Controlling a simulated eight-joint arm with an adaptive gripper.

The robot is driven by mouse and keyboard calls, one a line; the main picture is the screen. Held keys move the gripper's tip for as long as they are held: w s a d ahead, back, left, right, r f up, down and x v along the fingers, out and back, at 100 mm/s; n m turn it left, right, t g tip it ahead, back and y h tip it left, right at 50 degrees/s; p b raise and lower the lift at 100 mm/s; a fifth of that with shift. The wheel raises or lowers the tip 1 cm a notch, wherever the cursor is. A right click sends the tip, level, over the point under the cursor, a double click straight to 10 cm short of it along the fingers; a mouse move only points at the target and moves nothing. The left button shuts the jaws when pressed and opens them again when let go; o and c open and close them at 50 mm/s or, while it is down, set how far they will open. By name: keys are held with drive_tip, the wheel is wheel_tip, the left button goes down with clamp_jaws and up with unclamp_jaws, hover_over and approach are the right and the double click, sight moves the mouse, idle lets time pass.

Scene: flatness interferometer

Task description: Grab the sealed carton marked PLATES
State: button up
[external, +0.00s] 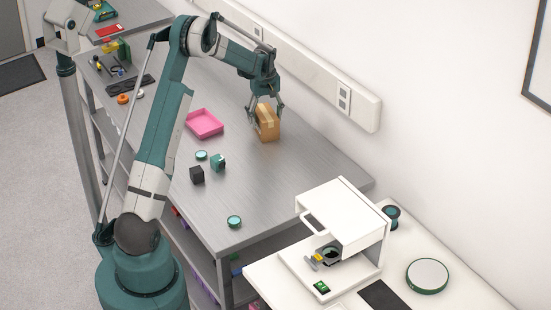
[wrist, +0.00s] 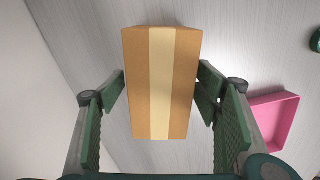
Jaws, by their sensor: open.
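A brown cardboard carton (external: 267,123) with a pale tape strip stands on the grey metal bench, near the wall. In the wrist view the carton (wrist: 143,90) lies between the two green fingers of my gripper (wrist: 161,95), with its taped top facing the camera. My gripper (external: 265,108) points down over the carton in the external view. Its fingers are open on either side of the carton, with narrow gaps showing near the tips. No PLATES lettering is readable on the faces that show.
A pink tray (external: 204,123) lies left of the carton and also shows in the wrist view (wrist: 273,120). A black cube (external: 197,175), a teal-and-black block (external: 218,162) and round teal-topped pieces stand nearer the front. The wall with its trunking (external: 300,75) runs close behind. A white instrument (external: 340,220) stands at right.

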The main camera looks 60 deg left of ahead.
drive_tip(key=shift+f, duration=1.9)
drive_tip(key=c, duration=1.1)
